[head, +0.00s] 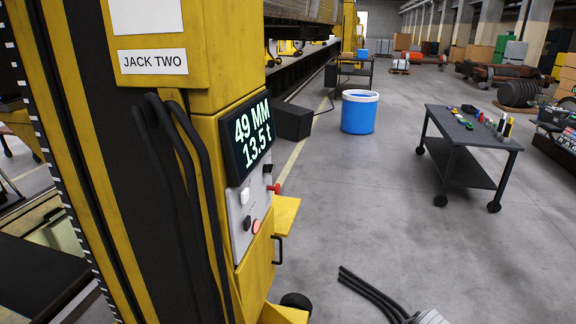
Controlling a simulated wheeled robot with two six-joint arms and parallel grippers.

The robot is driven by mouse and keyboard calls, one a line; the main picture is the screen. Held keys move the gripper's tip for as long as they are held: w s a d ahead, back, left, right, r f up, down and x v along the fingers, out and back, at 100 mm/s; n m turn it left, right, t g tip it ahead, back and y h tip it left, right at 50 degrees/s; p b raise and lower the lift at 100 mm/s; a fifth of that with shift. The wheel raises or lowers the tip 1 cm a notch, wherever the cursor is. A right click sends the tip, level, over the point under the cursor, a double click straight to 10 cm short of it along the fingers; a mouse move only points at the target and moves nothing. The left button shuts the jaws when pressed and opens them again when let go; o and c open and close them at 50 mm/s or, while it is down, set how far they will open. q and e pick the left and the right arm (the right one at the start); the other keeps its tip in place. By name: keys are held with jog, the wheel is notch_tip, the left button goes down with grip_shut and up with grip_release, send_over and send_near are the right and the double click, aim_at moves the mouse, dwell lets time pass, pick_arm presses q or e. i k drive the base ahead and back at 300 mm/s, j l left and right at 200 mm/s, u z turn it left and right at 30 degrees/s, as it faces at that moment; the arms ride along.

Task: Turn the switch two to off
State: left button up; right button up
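The yellow jack (205,80) labelled JACK TWO (153,61) stands close at the left. Its lit display (250,135) reads 49 MM and 13.5 t. Below the display, a grey control panel (240,208) is seen at a steep angle. It carries a red knob (274,188) sticking out, a white part (244,195), a dark part (247,222) and a reddish button (256,226). I cannot tell which is the switch or its setting. My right gripper (355,283) appears at the bottom edge, low and right of the panel, apart from it. Its finger opening is unclear. My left gripper is out of view.
Black hoses (190,150) hang on the jack's side. A blue bin (359,112) and a dark cart with tools (462,130) stand farther off. The floor between is clear.

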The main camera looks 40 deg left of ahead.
aim_at(268, 169)
jog(key=i+l+u, duration=0.15)
jog(key=i+u, duration=0.3)
jog(key=i+l+u, duration=0.3)
jog(key=u, duration=0.2)
